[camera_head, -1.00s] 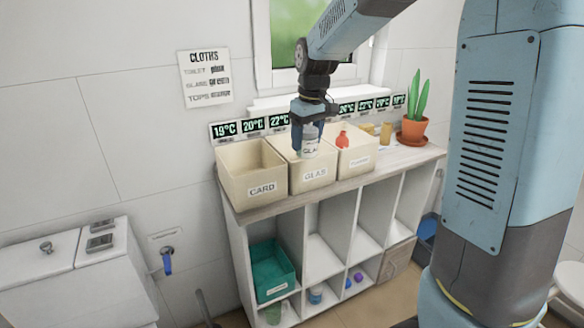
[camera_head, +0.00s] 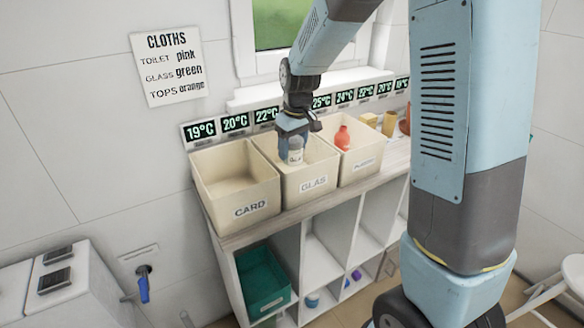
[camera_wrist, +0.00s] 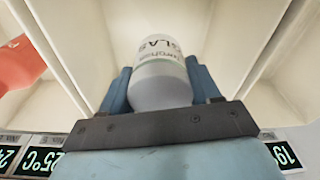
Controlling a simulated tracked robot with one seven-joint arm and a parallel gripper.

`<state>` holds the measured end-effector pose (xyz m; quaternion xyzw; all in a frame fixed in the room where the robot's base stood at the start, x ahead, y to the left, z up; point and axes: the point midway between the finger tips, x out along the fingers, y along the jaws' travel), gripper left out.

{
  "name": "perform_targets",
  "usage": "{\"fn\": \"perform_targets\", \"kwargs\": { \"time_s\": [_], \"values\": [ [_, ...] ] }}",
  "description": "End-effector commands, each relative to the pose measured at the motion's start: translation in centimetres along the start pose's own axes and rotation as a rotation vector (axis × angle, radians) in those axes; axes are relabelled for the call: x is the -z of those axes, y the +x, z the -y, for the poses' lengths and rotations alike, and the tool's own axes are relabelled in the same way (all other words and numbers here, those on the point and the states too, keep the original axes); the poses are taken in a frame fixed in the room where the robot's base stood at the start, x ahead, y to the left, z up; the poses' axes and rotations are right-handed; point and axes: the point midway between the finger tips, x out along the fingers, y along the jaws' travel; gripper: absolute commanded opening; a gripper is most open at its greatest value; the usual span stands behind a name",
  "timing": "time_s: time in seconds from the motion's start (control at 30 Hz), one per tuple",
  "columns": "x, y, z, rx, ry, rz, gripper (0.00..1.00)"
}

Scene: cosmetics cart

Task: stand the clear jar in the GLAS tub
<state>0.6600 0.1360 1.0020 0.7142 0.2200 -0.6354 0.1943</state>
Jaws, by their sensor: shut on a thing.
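The jar (camera_head: 295,151), pale with a printed label, is in my gripper (camera_head: 293,138). In the wrist view the jar (camera_wrist: 161,75) sits between the two blue fingers, its label reading GLAS. My gripper is shut on it, pointing down over the mouth of the GLAS tub (camera_head: 313,184). The jar looks upright, within the tub's opening. I cannot tell whether its base touches the tub floor. The cream GLAS tub is the middle of three tubs on the shelf top.
The CARD tub (camera_head: 248,210) stands left and looks empty. The right tub (camera_head: 364,166) holds a red bottle (camera_head: 343,138). Temperature displays (camera_head: 235,122) line the wall behind. Below are open cubbies with a green bin (camera_head: 264,283).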

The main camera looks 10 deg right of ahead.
Motion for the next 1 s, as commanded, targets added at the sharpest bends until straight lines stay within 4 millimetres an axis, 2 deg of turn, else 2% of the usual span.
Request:
{"fn": "perform_targets", "kwargs": {
  "time_s": [0.1,0.37,0.6,0.97,1.0],
  "values": [
    [-0.3,1.8,0.0,0.001,0.0,0.003,0.23],
    [-0.6,3.5,-0.2,0.0,0.003,0.002,0.23],
    [-0.9,6.2,-0.4,-0.001,0.007,0.001,0.23],
    [-1.0,6.5,-0.5,-0.001,0.008,0.0,0.23],
    [-1.0,6.5,-0.5,-0.001,0.008,0.0,0.65]
  ]
}}
